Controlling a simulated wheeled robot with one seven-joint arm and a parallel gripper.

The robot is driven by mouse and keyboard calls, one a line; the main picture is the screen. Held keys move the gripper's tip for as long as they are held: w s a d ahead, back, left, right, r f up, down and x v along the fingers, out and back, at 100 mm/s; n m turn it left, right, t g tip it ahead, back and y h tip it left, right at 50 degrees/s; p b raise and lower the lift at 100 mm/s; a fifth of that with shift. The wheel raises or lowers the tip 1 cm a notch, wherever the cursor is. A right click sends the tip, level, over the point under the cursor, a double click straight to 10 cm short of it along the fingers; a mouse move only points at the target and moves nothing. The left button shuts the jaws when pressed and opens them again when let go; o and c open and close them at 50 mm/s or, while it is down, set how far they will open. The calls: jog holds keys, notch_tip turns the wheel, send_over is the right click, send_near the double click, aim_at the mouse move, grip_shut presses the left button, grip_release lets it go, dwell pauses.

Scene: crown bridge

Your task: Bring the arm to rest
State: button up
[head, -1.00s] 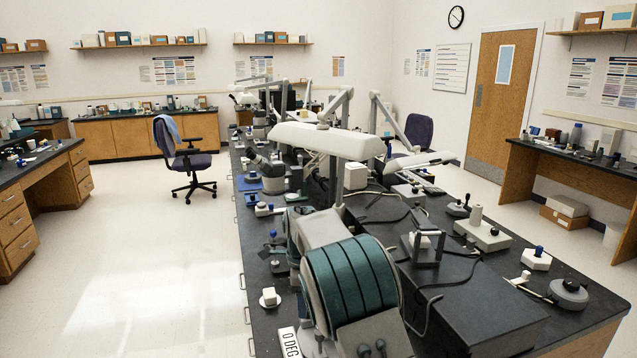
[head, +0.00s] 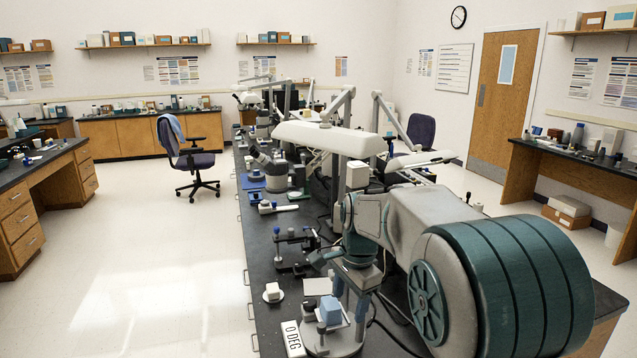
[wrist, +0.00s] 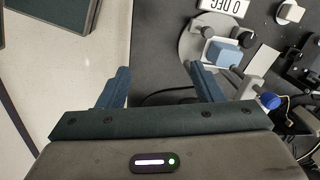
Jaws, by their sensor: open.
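My gripper (head: 350,296) points down over the front left part of the dark bench (head: 262,325) in the head view. In the wrist view its two blue fingers stand wide apart with nothing between them, so my gripper (wrist: 157,70) is open and empty. The right finger is beside a round grey fixture (wrist: 190,42) that carries a light blue block (wrist: 222,52). The block also shows in the head view (head: 330,308), just left of the fingers. I cannot tell whether finger and fixture touch. My arm hides much of the bench's right side.
A "0 DEG" plate (head: 292,338) lies by the fixture. A small white block (head: 272,291) on a round base and a dark stand (head: 296,250) are close by. A lamp with a long white hood (head: 328,138) hangs behind my arm.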

jog(key=s+d+n, duration=0.2)
jog(key=s+n, duration=0.2)
jog(key=s, duration=0.4)
jog(key=s+d+n+t, duration=0.1)
jog(key=s+d+n, duration=0.2)
jog(key=s, duration=0.5)
jog(key=s+d+n+t, duration=0.1)
jog(key=s+d+n, duration=0.2)
jog(key=s, duration=0.5)
jog(key=shift+d+f+n+h, duration=0.25)
jog(key=shift+f+n+h, duration=0.2)
jog(key=shift+n, duration=0.45)
